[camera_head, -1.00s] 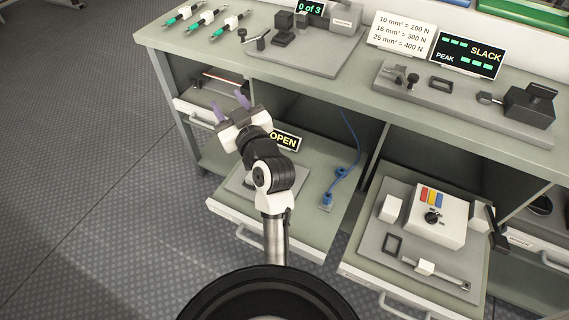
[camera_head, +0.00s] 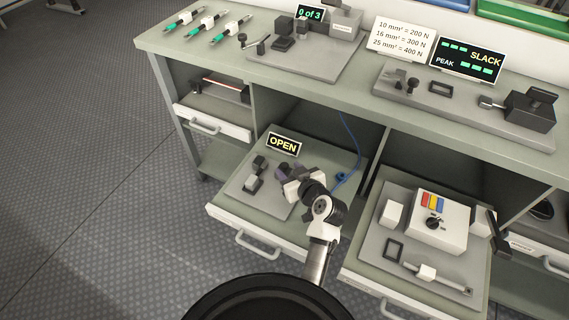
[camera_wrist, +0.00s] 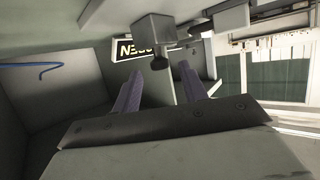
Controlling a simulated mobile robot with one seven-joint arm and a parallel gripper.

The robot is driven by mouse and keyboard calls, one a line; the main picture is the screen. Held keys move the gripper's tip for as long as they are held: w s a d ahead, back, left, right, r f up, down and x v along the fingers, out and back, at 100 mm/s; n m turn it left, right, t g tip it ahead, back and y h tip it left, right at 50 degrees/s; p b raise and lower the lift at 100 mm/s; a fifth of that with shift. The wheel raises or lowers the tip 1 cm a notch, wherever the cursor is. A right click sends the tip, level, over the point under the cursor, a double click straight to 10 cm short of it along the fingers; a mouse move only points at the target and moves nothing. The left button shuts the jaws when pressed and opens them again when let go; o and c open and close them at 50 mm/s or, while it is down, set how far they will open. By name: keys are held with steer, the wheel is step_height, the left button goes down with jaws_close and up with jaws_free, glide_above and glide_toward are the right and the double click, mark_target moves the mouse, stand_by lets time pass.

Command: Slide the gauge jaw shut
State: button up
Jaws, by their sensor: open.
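The gauge (camera_head: 253,178) sits on a grey plate in the pulled-out left drawer, with a dark block and a pale block a little apart. A sign behind it (camera_head: 283,144) reads OPEN. My gripper (camera_head: 281,171) is over the same drawer, just right of the gauge blocks, its purple fingers pointing left. In the wrist view the fingers (camera_wrist: 158,85) are spread and hold nothing. A grey block on a dark stem (camera_wrist: 154,28) hangs beyond the fingertips there, beside the inverted sign (camera_wrist: 133,50). I cannot tell whether any finger touches the gauge.
A blue cable (camera_head: 351,150) runs down behind my gripper. The right drawer (camera_head: 368,272) is also out, holding a white box with a dial (camera_head: 437,222). The bench top (camera_head: 335,92) with its fixtures overhangs the drawers.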

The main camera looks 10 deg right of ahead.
mark_target(286, 167)
steer(key=shift+x, duration=2.05)
steer(key=shift+c, duration=0.4)
jaws_close()
